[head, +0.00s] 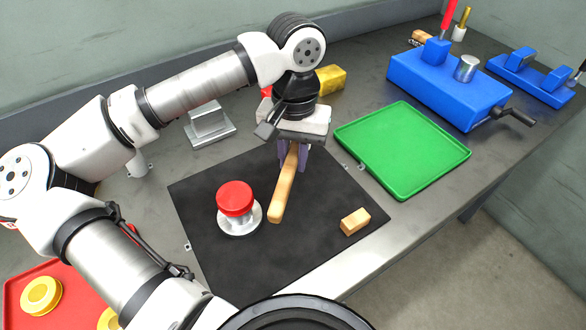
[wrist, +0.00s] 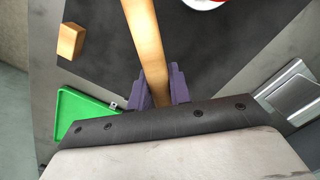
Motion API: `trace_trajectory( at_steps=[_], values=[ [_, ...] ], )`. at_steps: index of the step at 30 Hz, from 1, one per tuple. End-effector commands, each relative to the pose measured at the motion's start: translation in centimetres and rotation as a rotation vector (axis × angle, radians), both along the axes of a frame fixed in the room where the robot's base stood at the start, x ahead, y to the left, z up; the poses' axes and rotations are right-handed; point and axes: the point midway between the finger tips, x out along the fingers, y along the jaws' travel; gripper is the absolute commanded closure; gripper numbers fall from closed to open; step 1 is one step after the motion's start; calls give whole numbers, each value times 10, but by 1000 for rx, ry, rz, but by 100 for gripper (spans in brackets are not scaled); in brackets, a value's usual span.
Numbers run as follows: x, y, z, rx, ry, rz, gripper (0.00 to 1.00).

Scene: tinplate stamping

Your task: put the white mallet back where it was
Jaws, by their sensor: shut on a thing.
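My gripper (head: 293,158) is over the back part of the black mat and points down. It is shut on a wooden handle (head: 283,192), which slants down toward the front of the mat. In the wrist view, the handle (wrist: 146,40) runs up from between the purple fingers (wrist: 159,88) and out of the top edge. No white mallet head shows on the held handle; the end behind the gripper is hidden. I cannot tell whether its lower end touches the mat.
The black mat (head: 225,275) bears a red-topped die (head: 235,200) left of the handle and a wooden block (head: 355,221) at right. A green tray (head: 400,150), blue machine (head: 450,90), grey metal block (head: 208,120) and yellow block (head: 331,79) stand around. A red tray (head: 60,312) lies front left.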

Motion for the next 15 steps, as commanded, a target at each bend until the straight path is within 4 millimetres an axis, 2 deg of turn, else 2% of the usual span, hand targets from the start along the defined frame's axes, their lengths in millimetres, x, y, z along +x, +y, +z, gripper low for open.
trace_trajectory(
  at_steps=[4,10,15],
  values=[
    [0,0,-11,0,0,1,100],
    [0,0,-40,-1,1,1,100],
    [0,0,-47,0,-2,0,100]
  ],
)
